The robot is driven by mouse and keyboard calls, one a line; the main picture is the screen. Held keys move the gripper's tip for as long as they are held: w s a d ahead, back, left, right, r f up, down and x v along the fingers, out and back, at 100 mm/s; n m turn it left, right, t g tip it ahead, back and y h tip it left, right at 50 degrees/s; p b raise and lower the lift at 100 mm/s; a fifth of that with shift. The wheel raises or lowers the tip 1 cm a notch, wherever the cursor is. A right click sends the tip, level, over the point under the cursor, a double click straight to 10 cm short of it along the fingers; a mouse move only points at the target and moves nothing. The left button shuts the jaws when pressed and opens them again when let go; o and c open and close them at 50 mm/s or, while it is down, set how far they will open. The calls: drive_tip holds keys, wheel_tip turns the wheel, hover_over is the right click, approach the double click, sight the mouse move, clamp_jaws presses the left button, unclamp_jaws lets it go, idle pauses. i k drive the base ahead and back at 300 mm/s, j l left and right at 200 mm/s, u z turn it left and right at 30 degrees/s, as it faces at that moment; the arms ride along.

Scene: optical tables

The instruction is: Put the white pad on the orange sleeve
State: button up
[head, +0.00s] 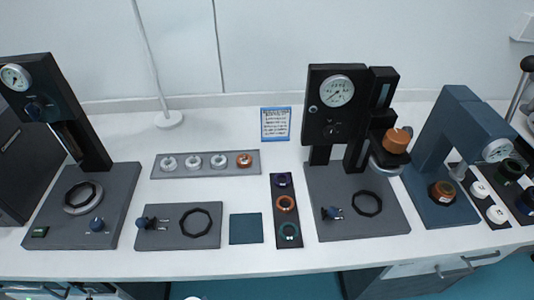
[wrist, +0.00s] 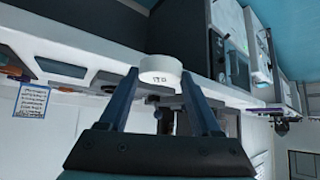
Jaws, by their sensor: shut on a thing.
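In the wrist view my gripper (wrist: 160,88) is shut on a white pad (wrist: 160,68), a short round disc with dark marks on its side, held between the fingertips. I cannot make out my gripper in the head view. An orange ring (head: 286,203), which looks like the orange sleeve, sits in the middle of a narrow black tray (head: 276,238), between a purple ring (head: 283,180) and a teal ring (head: 289,231). The wrist view does not clearly show the sleeve, so the pad's distance from it cannot be told.
A grey rack (head: 205,171) holds several white rings and one orange-brown ring. Black gauge stands (head: 337,125) and (head: 70,115) rise on both sides. An orange cylinder (head: 397,140) is on the right stand. A blue press (head: 445,130) and white discs (head: 496,214) are at right.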

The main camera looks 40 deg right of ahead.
sight(447, 187)
drive_tip(key=l+z, duration=0.15)
drive_tip(key=z, duration=0.25)
drive_tip(key=k+l+z, duration=0.1)
drive_tip(key=z, duration=0.3)
drive_tip(key=l+z, duration=0.25)
drive_tip(key=z, duration=0.15)
drive_tip(key=l+z, duration=0.1)
drive_tip(key=l, duration=0.35)
drive_tip(key=i+l+z, duration=0.1)
drive_tip(key=l, duration=0.3)
drive_tip(key=i+l+z, duration=0.1)
drive_tip(key=l, duration=0.3)
drive_tip(key=i+l+z, duration=0.15)
drive_tip(key=l, duration=0.3)
drive_tip(key=k, duration=0.05)
